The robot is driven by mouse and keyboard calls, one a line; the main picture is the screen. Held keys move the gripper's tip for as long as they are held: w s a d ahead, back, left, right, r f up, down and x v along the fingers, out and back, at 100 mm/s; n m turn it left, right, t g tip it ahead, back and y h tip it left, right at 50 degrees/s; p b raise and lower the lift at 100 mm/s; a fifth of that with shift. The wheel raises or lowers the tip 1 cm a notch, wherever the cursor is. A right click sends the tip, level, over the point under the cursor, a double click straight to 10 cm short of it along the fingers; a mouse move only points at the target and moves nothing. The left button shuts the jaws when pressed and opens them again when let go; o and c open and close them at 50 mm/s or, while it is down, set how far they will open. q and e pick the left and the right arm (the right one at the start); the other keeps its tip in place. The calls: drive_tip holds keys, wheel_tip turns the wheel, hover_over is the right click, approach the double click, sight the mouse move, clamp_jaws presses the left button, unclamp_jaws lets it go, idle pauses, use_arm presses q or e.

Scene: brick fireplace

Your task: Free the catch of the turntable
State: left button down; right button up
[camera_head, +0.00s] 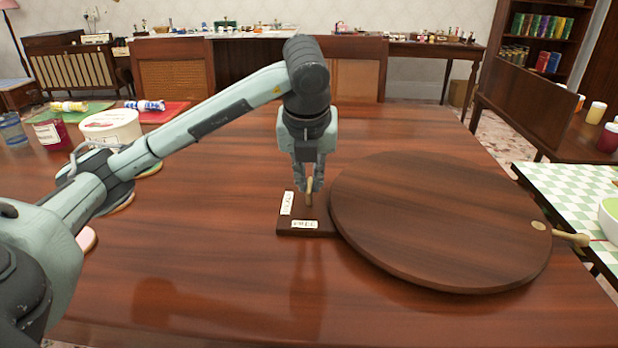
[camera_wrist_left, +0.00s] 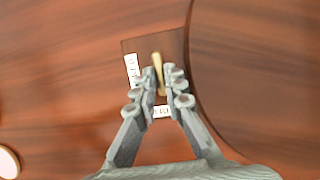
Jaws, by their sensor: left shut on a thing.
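The turntable (camera_head: 440,225) is a large round dark wood disc on the table, with a small pale peg (camera_head: 572,239) sticking out from its right edge. The catch is a small wooden lever (camera_head: 309,190) on a dark base plate (camera_head: 290,232) at the disc's left side. The plate bears two white labels, one along its left side (camera_head: 287,203) and one at its front (camera_head: 305,224); I cannot read them surely. My left gripper (camera_head: 308,184) points down and is shut on the lever. In the left wrist view the lever (camera_wrist_left: 158,68) stands between the fingertips (camera_wrist_left: 160,78). My right gripper is not in view.
A white tub (camera_head: 110,128), a dark red jar (camera_head: 52,133) and a glass (camera_head: 12,130) stand at the table's left. Round pastel pieces lie near my left arm. A green-checked table (camera_head: 570,205) stands at the right. The table's front is clear.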

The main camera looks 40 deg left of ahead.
use_arm(q)
drive_tip(key=c, duration=1.6)
unclamp_jaws()
drive_tip(key=v, duration=1.2)
